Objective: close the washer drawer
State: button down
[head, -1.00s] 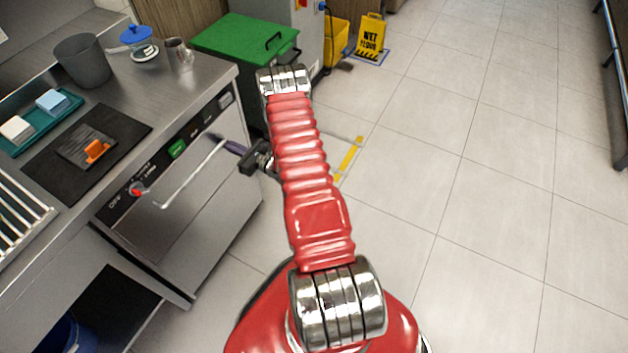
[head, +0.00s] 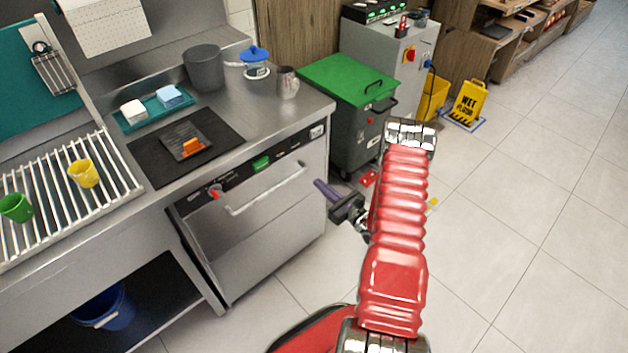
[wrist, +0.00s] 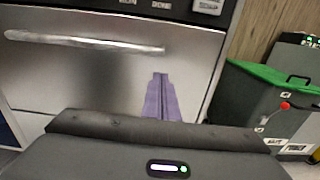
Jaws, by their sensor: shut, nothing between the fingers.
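The washer stands under the steel counter, with a dark control strip (head: 240,171) along its top. Its drawer front (head: 255,225) is a steel panel with a long bar handle (head: 268,190), and it looks about flush with the body. I see no clear gap around it. My gripper (head: 322,188) has purple fingers, shut and empty, just right of the washer's front. In the wrist view, the fingers (wrist: 162,95) point towards the right part of the drawer front (wrist: 70,80), below the right end of the handle (wrist: 85,42). Contact cannot be told.
A green-lidded grey bin (head: 355,120) stands right of the washer, and a yellow wet floor sign (head: 468,103) is behind it. A rack (head: 60,195) with two cups is at the left, above a blue bucket (head: 105,308). The tiled floor on the right is clear.

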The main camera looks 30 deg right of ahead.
jog(key=shift+s+d, duration=0.2)
jog(key=shift+s, duration=1.2)
jog(key=shift+s+d, duration=0.2)
jog(key=shift+s, duration=1.15)
jog(key=shift+f, duration=0.1)
